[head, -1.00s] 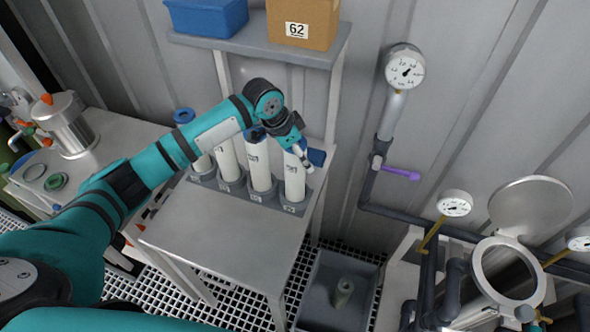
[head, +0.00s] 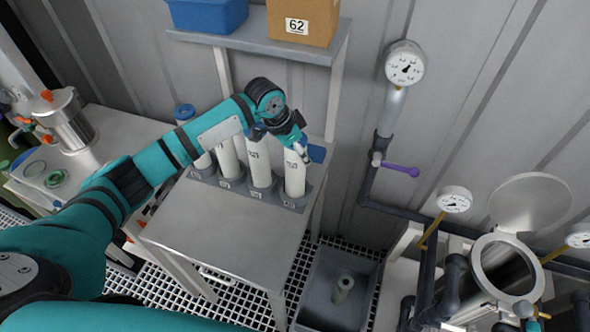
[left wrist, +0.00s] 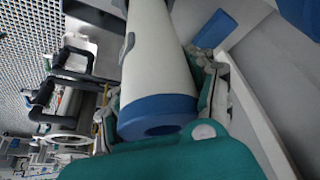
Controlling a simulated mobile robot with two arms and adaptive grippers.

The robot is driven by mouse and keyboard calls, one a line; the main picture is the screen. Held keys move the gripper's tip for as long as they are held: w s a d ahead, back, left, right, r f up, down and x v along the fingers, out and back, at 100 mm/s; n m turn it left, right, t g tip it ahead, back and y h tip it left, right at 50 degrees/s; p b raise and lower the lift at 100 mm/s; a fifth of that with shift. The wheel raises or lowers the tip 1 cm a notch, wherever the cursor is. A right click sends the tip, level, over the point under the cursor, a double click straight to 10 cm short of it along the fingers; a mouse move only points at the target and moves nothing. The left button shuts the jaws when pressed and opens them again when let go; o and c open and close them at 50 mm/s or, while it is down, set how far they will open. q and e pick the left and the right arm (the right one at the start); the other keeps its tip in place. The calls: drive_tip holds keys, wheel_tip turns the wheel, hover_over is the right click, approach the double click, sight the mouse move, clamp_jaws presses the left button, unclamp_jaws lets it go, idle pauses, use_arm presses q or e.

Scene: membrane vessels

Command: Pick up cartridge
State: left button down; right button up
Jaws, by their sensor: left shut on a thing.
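Several white cylindrical cartridges stand upright in a row in grey holders on a metal table (head: 215,235). My left gripper (head: 299,151) is at the top of the rightmost cartridge (head: 295,178), shut on it near its upper end. That cartridge's lower end is still in its grey holder (head: 292,203). In the left wrist view the held cartridge (left wrist: 158,60) is a white tube with a blue end cap (left wrist: 158,117), with finger parts beside it. Other cartridges (head: 260,170) (head: 229,160) stand to its left, partly hidden by my arm. My right gripper is out of view.
A shelf (head: 250,43) above the table's back carries a blue bin (head: 207,14) and a box marked 62 (head: 302,20). A pipe with a gauge (head: 405,63) and purple-handled valve (head: 400,170) is on the right. The table front is bare.

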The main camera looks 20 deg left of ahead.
use_arm(q)
wheel_tip(320, 180, up, 10)
drive_tip(key=b, duration=0.2)
drive_tip(key=shift+b, duration=0.35)
idle(0.6)
